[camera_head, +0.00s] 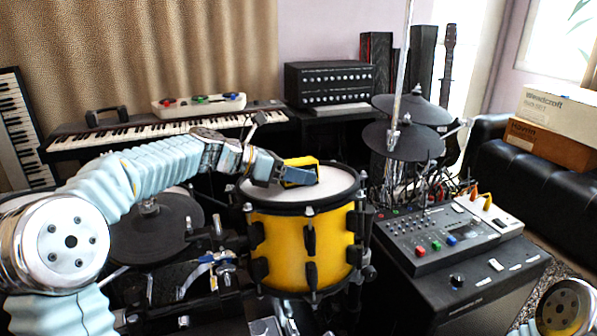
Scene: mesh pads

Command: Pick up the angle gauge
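A small yellow and black block-like object (301,172), which looks like the angle gauge, sits on the pale drumhead of the yellow drum (305,250). My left arm reaches in from the left over the drum. My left gripper (272,167) is at the left side of the yellow and black object, very close to it or touching it. The gripper hides part of the object's left end. I cannot tell whether its fingers are closed on it. My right gripper is out of view; only a round joint of my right arm shows at the lower right.
Black cymbal pads (403,141) stand right of the drum, and another dark pad (155,235) lies below my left arm. A keyboard (150,128) is behind. A mixer-like box (435,238) stands at right, with cables behind. Boxes (553,143) rest on a black sofa.

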